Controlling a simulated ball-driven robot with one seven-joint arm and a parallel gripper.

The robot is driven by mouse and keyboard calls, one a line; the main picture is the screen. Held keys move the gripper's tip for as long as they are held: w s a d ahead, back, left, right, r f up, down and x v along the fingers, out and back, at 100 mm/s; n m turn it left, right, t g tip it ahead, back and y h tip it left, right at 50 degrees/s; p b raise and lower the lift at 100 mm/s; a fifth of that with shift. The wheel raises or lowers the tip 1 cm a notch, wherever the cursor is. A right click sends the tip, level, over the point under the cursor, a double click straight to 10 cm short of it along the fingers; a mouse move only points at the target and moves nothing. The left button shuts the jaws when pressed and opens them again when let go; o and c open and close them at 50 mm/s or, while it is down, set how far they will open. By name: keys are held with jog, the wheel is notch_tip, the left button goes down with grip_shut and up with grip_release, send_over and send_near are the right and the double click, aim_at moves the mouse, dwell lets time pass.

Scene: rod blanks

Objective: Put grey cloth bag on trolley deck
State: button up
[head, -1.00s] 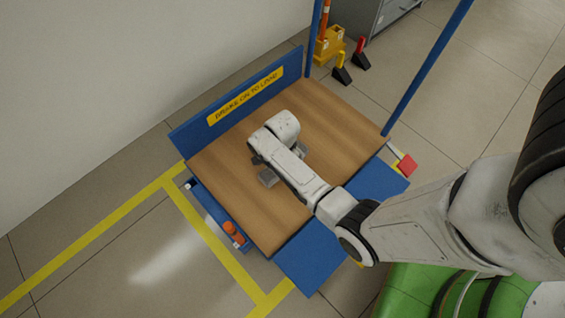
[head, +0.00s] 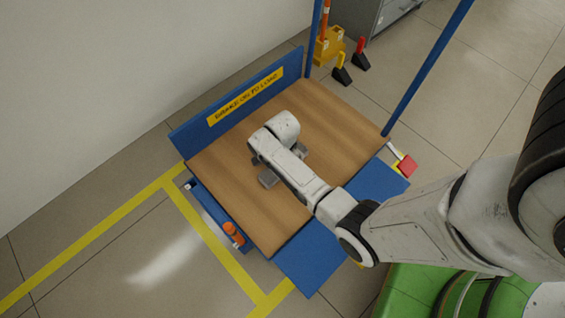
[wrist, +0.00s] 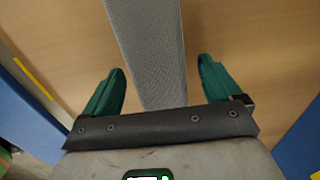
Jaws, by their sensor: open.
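The grey cloth bag (wrist: 150,45) is a long grey woven shape in the wrist view, running from the top edge down between my fingers. It appears to rest on the wooden trolley deck (head: 335,115), which also fills the wrist view's background (wrist: 245,35). My gripper (wrist: 161,72) is open, with one green finger on each side of the bag and a visible gap to both. In the head view my arm hangs over the middle of the deck and hides most of the bag and the fingers. Small grey parts show beside my wrist there; I cannot tell what they are.
A blue back board (head: 240,95) with a yellow label edges the deck. Blue posts (head: 428,68) rise on its far and right sides. Blue flaps (head: 312,258) lie along the front. A yellow stand (head: 328,46) is behind. Bare wood surrounds my wrist.

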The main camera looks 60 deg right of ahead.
notch_tip(320, 180, up, 12)
jog(key=p, duration=0.6)
jog(key=s+a+r+n+t, duration=0.1)
jog(key=s+a+r+n, duration=0.9)
jog(key=n, duration=1)
jog(key=s+r, duration=0.2)
jog(key=s, duration=0.1)
jog(key=shift+s+a+n, duration=0.2)
jog(key=shift+a+n, duration=0.1)
jog(key=shift+n, duration=0.1)
